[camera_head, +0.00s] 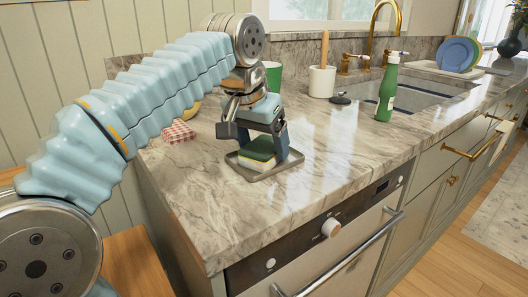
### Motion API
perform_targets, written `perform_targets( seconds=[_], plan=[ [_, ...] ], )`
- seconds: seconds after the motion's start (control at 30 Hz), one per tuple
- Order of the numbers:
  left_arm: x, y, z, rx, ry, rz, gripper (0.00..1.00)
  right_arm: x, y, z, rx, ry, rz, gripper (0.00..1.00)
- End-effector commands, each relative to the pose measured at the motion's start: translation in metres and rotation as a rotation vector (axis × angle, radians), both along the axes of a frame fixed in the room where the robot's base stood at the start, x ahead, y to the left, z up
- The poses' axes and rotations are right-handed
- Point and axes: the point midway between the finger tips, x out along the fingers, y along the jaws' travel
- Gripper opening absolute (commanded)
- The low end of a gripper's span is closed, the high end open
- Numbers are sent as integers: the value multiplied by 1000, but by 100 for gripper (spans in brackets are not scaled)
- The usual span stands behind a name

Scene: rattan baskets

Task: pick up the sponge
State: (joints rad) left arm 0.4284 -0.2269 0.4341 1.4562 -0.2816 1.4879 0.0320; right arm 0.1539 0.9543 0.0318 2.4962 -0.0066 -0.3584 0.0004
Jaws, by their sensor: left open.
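The sponge (259,151), yellow-green on top with a darker green layer and a pale base, sits on a small grey tray (254,175) on the marble counter. My left gripper (264,150) points down over the sponge, with its fingers open around the sponge's far part. One finger shows at the sponge's right side; the other is partly hidden. I cannot tell whether the fingers touch the sponge. My right gripper is not in view.
A green bottle (387,88) stands by the sink (420,92), near a white holder (322,81). A red-checkered item (178,132) lies left of my gripper. Plates (459,53) stand at the back right. The counter's front right (340,150) is clear.

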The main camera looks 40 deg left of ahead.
Motion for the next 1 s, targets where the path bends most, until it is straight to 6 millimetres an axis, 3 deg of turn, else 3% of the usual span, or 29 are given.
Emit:
perform_targets(
  seconds=[0.57,0.67,0.83,0.9,1.0],
  plan=[
    [2,0,-7,0,-1,0,82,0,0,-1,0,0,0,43],
    [2,0,-7,0,-1,1,71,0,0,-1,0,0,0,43],
    [2,0,-7,0,-1,0,45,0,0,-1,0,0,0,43],
    [2,0,-7,0,-1,0,39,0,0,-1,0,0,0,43],
    [2,0,-7,0,-1,0,39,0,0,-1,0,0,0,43]
  ],
)
